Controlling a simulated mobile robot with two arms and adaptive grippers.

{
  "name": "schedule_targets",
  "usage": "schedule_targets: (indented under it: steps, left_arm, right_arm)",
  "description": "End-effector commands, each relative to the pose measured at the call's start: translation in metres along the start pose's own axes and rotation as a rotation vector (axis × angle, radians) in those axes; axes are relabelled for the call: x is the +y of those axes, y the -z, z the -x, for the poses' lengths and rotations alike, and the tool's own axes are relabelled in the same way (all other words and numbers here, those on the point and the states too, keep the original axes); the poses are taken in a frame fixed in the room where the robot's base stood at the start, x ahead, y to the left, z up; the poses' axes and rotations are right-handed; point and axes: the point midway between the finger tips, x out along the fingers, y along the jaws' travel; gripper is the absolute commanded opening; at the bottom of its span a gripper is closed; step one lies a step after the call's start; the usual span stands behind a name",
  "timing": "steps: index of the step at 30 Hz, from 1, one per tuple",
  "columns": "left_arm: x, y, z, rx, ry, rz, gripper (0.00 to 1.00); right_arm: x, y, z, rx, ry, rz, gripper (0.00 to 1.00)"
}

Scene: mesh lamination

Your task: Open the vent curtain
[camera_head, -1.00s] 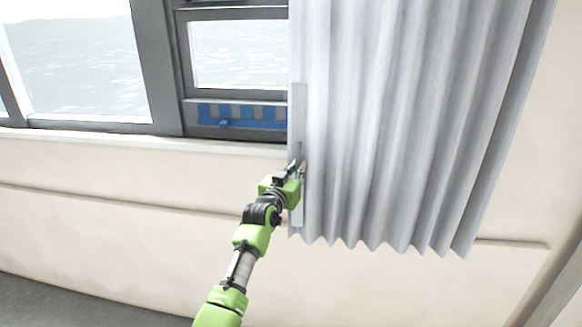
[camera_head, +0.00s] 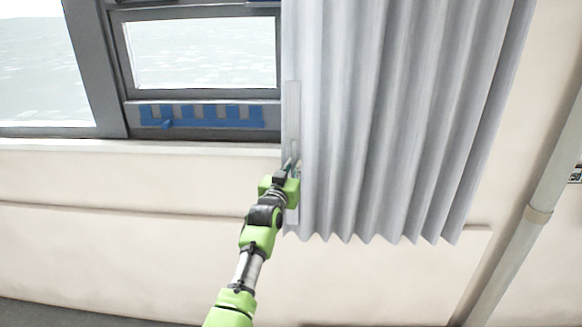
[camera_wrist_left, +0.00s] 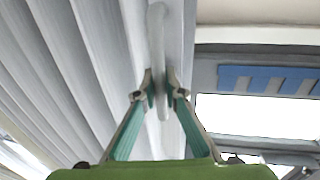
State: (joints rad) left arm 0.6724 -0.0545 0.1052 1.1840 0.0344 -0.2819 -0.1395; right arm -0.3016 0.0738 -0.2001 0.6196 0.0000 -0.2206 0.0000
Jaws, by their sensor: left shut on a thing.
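The grey pleated vent curtain (camera_head: 385,130) hangs over the right part of the window, its folds bunched together. Its left edge has a flat light strip (camera_head: 293,115) with a handle (camera_wrist_left: 158,50), which shows in the left wrist view. My left gripper (camera_head: 288,166) is at the lower part of this strip. In the left wrist view its two fingers (camera_wrist_left: 160,88) are shut on the handle, one on each side. The curtain also fills the left of the left wrist view (camera_wrist_left: 60,60). My right gripper is not in view.
The dark-framed window (camera_head: 200,55) is uncovered left of the curtain, with blue tape (camera_head: 205,115) along its lower frame. A pale wall (camera_head: 120,180) with a ledge lies below. A pale pipe (camera_head: 540,210) runs up the wall at the right.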

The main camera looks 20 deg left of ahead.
Motion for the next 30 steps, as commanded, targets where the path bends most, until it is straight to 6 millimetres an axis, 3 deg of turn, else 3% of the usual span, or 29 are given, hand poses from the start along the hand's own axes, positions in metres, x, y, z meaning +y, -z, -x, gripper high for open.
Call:
schedule_targets:
  steps: [5,6,8,20,30]
  left_arm:
    - [0.000,0.000,0.000,0.001,0.000,0.000,0.00]
    - [0.000,0.000,0.000,0.001,0.000,0.000,0.15]
    - [0.000,0.000,0.000,0.001,0.000,0.000,0.27]
    - [-0.001,0.000,0.002,0.000,0.001,0.000,0.27]
    - [-0.001,-0.001,0.042,0.001,0.001,0.000,0.27]
  right_arm:
    - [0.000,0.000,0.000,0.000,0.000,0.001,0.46]
    - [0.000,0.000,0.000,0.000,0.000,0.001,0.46]
    - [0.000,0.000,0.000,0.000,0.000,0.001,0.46]
    - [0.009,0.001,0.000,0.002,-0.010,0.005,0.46]
    - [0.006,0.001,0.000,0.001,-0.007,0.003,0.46]
